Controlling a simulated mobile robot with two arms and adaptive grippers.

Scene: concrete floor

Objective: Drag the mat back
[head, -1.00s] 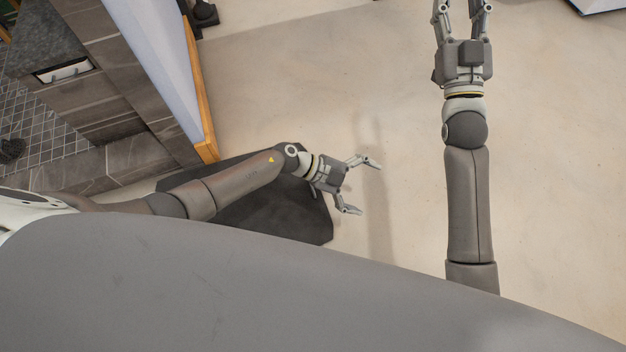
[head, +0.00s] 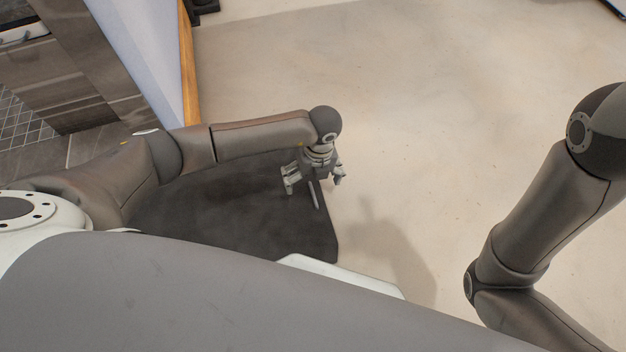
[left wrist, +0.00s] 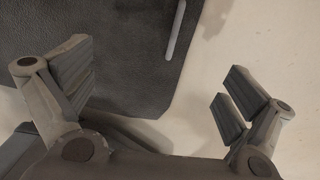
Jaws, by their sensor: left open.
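The mat (head: 235,215) is a dark grey sheet lying flat on the floor below my left arm, partly hidden by the arm and my body. A thin pale grey bar, the handle (head: 315,196), lies along its right edge. My left gripper (head: 314,184) points down over that edge, its fingers spread and empty. In the left wrist view, the mat (left wrist: 110,30) fills the upper left and the handle (left wrist: 175,30) runs up the picture between the open fingers, apart from both. My right arm shows at the right, but its gripper is outside the picture.
A pale wall end with a wooden edge (head: 187,70) stands beyond the mat at the upper left, with dark tiled stonework beside it. The pale concrete floor (head: 430,120) right of the mat is clear. A dark object (head: 205,6) stands at the top.

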